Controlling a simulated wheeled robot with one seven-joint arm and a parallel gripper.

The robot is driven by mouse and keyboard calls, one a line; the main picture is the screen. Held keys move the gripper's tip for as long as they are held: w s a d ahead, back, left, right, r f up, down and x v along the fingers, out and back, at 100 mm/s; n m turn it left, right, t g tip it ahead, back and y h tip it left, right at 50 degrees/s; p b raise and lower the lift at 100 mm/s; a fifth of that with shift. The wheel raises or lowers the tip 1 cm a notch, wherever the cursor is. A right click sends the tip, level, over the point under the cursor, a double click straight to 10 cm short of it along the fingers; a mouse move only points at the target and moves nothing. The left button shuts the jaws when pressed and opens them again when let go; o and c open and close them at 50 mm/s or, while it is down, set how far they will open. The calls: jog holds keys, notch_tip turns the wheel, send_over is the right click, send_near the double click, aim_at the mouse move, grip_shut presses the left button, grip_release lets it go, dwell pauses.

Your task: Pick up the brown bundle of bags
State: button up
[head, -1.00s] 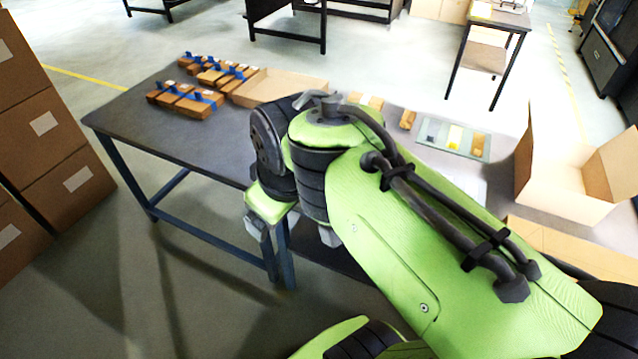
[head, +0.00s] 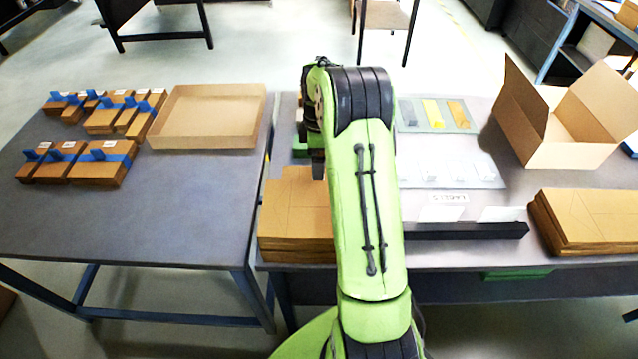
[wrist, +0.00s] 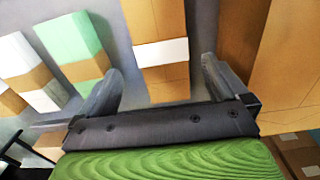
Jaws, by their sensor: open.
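The brown bundle of bags (wrist: 155,18), wrapped with a white band, lies on the grey table in the wrist view. My gripper (wrist: 162,68) is open, with one finger to each side of this bundle and a gap to both. A mint bundle (wrist: 70,35) with a brown band and a white bundle (wrist: 14,55) with a brown band lie to its left. In the head view my arm hides these bundles and most of the gripper. Only part of the gripper (head: 317,164) shows beside the arm, over the right table's left part.
A kraft stack (head: 297,215) lies close by; kraft sheets also show right of the gripper in the wrist view (wrist: 288,60). A shallow tray (head: 210,137) and several blue-tied brown bundles (head: 100,172) are on the left table. An open carton (head: 560,150) stands right.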

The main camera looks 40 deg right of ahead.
notch_tip(320, 180, down, 2)
jog(key=shift+w+f, duration=0.1)
notch_tip(320, 180, down, 5)
jog(key=shift+a+r+b, duration=0.1)
jog(key=shift+b, duration=1)
jog(key=shift+s, duration=0.2)
jog(key=shift+r, duration=0.15)
jog(key=c, duration=1.1)
